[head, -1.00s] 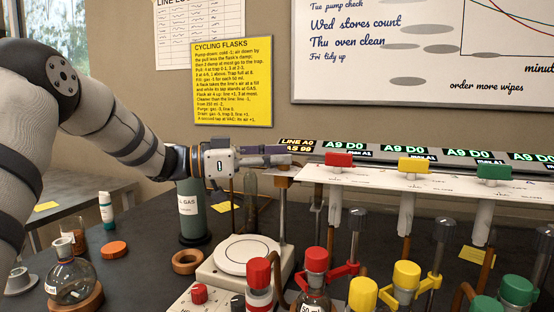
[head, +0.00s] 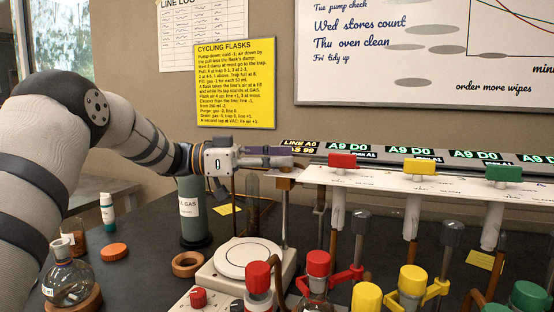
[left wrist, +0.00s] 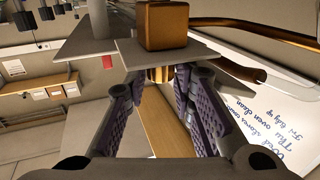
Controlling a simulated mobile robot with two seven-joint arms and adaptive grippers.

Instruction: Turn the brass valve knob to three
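My left gripper (head: 296,157) reaches in from the left to the near end of the white valve shelf, just above a brass-coloured block (head: 286,172). In the left wrist view its two fingers (left wrist: 160,82) stand apart, one on each side of a small banded brass knob (left wrist: 160,73). A gap seems to show beside the knob; contact is not clear. The brass block (left wrist: 163,25) is seen large beyond it. In the head view the fingers hide the knob, so its setting cannot be read. My right gripper is not in view.
Red (head: 342,160), yellow (head: 419,166) and green (head: 503,173) taps sit along the shelf (head: 380,181). Colour-capped flasks and clamps crowd below. A white hotplate (head: 246,258) and a green gas cylinder (head: 194,212) stand below my left arm. Lit displays run behind the shelf.

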